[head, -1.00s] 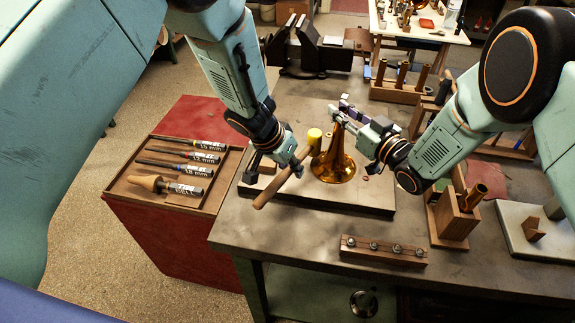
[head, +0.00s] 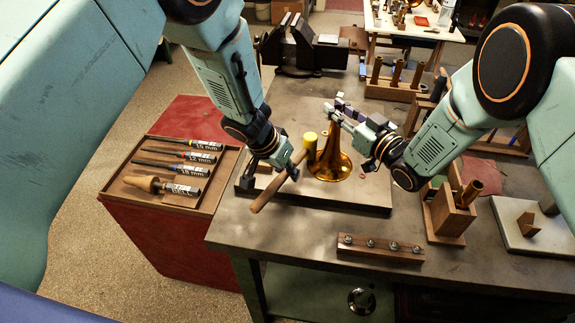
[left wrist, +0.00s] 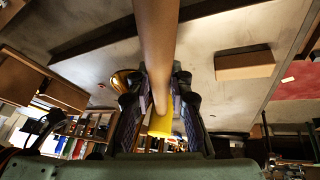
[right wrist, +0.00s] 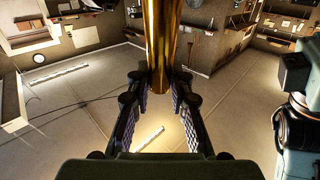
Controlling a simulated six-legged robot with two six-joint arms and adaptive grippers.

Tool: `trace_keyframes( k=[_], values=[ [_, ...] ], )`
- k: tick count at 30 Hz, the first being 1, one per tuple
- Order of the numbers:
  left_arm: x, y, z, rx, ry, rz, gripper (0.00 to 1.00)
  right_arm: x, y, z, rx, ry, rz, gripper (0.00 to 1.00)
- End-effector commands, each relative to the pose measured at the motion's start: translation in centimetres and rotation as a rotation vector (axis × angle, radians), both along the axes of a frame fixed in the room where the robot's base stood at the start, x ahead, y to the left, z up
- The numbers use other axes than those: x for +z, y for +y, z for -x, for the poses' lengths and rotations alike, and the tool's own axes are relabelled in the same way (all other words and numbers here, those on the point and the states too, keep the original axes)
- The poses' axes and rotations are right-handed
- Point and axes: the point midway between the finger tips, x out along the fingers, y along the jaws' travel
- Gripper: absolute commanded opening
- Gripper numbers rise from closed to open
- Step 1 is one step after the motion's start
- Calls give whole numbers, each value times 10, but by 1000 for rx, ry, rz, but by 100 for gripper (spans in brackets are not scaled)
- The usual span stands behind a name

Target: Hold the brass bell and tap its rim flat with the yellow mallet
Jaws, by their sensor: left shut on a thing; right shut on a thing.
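My left gripper (head: 291,168) is shut on the wooden handle of the mallet (head: 266,193). The mallet's yellow head (head: 310,141) is just left of the bell; I cannot tell whether it touches. In the left wrist view the handle (left wrist: 155,40) runs between the fingers, with the yellow head (left wrist: 161,122) beyond.
The board (head: 370,200) lies on the grey bench. A wooden strip with several studs (head: 381,248) lies in front. A wooden block holder (head: 449,212) stands at right, a vise (head: 300,48) at the back. A tool tray (head: 160,205) sits on the red cabinet at left.

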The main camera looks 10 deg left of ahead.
Motion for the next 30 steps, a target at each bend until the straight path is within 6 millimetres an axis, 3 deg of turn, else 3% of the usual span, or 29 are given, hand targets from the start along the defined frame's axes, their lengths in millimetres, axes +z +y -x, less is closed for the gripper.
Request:
trace_keyframes(
  k=[4, 19, 30],
  values=[
    [-17, 0, 0, 1, 0, 0, 0, -2, 0, 1, 0, 4, 1, 0],
    [14, 0, -1, -1, -4, 1, 0, -2, 0, 1, 1, 4, 2, 0],
    [17, 0, -1, -1, -3, 1, 0, -2, 0, 1, 1, 4, 2, 0]
  ],
)
